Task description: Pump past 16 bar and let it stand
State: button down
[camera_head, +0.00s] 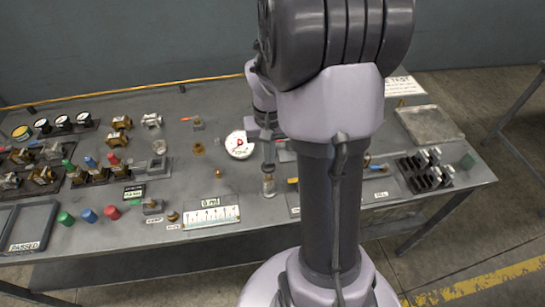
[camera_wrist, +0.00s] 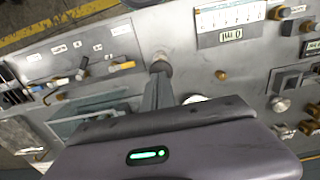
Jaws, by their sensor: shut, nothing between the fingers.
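My gripper (camera_head: 268,190) is shut and empty, pointing down at the bench right of the white scale panel. In the wrist view my gripper (camera_wrist: 159,76) has its tips at or just above a small round brownish knob (camera_wrist: 161,63); I cannot tell whether they touch. The white scale panel (camera_head: 212,217) carries a row of marks and a small display plate (camera_head: 210,202), too small to read surely. The panel also shows in the wrist view (camera_wrist: 230,17). A round white disc (camera_head: 239,145) with a red mark lies behind my gripper; I cannot tell if it is a gauge.
Red, blue and green knobs (camera_head: 89,215), brass fittings (camera_head: 121,123) and black dials (camera_head: 62,122) crowd the left of the grey bench. My arm hides the bench's middle right.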

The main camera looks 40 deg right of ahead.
notch_tip(320, 180, up, 9)
jog(key=p, duration=0.2)
jog(key=shift+w+p, duration=0.2)
jog(key=shift+p, duration=0.1)
jog(key=shift+d+r, duration=0.1)
dwell(0.4)
jog(key=s+a+r+n+t+y+b, duration=0.1)
jog(key=s+a+t+b, duration=0.2)
jog(key=a, duration=0.8)
jog(key=s+a+r+t+b, duration=0.1)
jog(key=s+a+t+b, duration=0.1)
jog(key=s+a+b, duration=0.3)
jog(key=s+a, duration=0.3)
jog(key=a, duration=0.4)
jog(key=shift+s+a+r+n+t+y, duration=0.15)
jog(key=shift+r+n+t+y, duration=0.25)
dwell(3.1)
